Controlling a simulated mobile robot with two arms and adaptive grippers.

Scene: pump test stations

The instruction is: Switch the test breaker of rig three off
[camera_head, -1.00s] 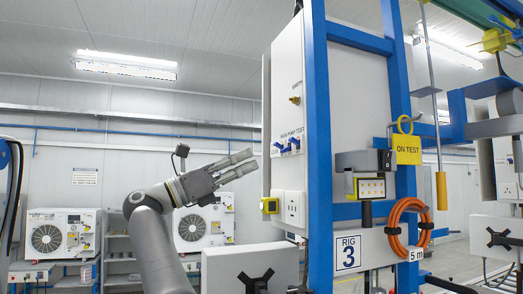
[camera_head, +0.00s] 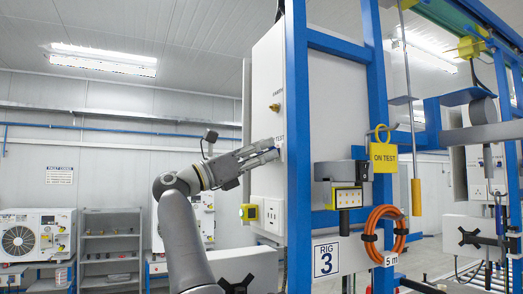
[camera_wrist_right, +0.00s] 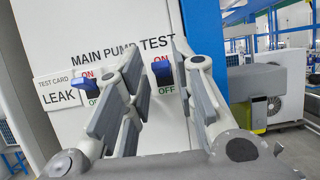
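The main and test breakers sit on the white panel (camera_head: 266,95) of rig three, marked by the "RIG 3" sign (camera_head: 326,259). In the right wrist view the test breaker's blue lever (camera_wrist_right: 163,74) is between red ON and green OFF, nearer ON. The main breaker's blue lever (camera_wrist_right: 76,82) is to its left, partly behind a finger. My right gripper (camera_head: 272,153) is at the panel, also filling the right wrist view (camera_wrist_right: 160,52). Its fingers are open on either side of the test lever; contact is unclear. My left gripper is out of view.
A blue frame post (camera_head: 299,150) stands just right of the panel. A yellow "ON TEST" tag (camera_head: 383,157), a black-switched box (camera_head: 339,171) and an orange hose coil (camera_head: 372,235) are beyond it. Shelves (camera_head: 111,240) and an outdoor unit (camera_head: 30,237) are behind, left.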

